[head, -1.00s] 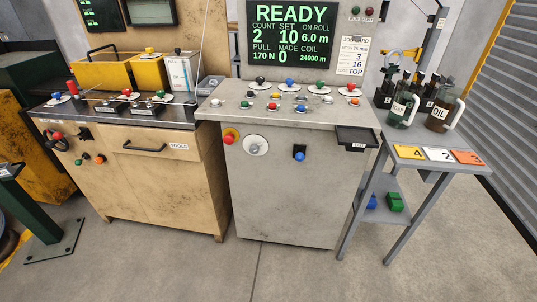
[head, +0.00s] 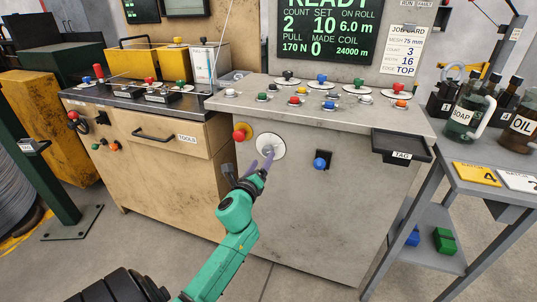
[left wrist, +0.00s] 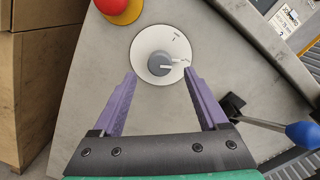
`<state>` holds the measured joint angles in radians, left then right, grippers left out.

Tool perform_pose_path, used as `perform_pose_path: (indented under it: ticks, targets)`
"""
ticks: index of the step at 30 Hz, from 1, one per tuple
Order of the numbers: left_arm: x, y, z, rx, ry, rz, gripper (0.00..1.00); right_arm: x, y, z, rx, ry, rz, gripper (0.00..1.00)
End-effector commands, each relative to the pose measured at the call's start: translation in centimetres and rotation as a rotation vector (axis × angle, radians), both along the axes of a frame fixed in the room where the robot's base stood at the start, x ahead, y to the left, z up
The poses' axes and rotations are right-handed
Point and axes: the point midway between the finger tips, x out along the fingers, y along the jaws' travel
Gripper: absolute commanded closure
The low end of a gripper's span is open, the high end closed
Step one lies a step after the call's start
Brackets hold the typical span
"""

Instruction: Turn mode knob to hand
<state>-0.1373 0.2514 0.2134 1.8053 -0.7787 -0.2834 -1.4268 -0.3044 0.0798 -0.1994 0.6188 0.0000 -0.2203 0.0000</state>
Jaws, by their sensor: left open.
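The mode knob is a grey dial on a round white plate (head: 277,144) on the front of the grey cabinet. In the left wrist view the grey knob (left wrist: 160,64) shows whole, with its pointer turned to the right toward one of the plate's marks; the lettering is too small to read. My left gripper (head: 262,165) reaches up to the plate in the head view and partly covers it. In the left wrist view its two purple fingers (left wrist: 159,72) are apart, with the knob beyond and between their tips. Nothing is held. My right gripper is not in view.
A red button on a yellow base (head: 240,133) sits just left of the plate, close to the gripper. A blue-ended lever (head: 321,162) is to the right. A black tray (head: 402,147) juts out from the cabinet's right side. Coloured knobs line the cabinet top.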

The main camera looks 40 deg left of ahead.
Motion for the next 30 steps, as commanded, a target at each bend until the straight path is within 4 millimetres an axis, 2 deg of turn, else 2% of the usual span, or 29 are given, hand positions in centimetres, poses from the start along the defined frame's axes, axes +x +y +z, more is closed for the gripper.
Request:
perform_pose_path:
  ticks: [3,6,10,16,22,30]
  targets:
    - [2.6,1.0,0.0,-0.001,-0.003,-0.001,0.24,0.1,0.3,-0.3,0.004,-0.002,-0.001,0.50]
    - [4.0,1.6,-0.1,-0.003,-0.002,-0.001,0.24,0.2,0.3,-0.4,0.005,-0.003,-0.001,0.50]
    - [4.7,1.9,-0.1,-0.002,0.000,-0.001,0.24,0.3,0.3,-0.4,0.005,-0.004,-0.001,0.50]
    - [4.7,1.9,-0.1,-0.003,0.000,-0.001,0.24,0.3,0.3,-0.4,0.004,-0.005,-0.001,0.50]
    - [4.7,1.8,-0.1,-0.003,0.000,-0.001,1.00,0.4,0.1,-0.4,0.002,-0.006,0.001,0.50]
    - [4.7,1.8,-0.1,-0.019,-0.004,-0.001,1.00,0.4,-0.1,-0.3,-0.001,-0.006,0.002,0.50]
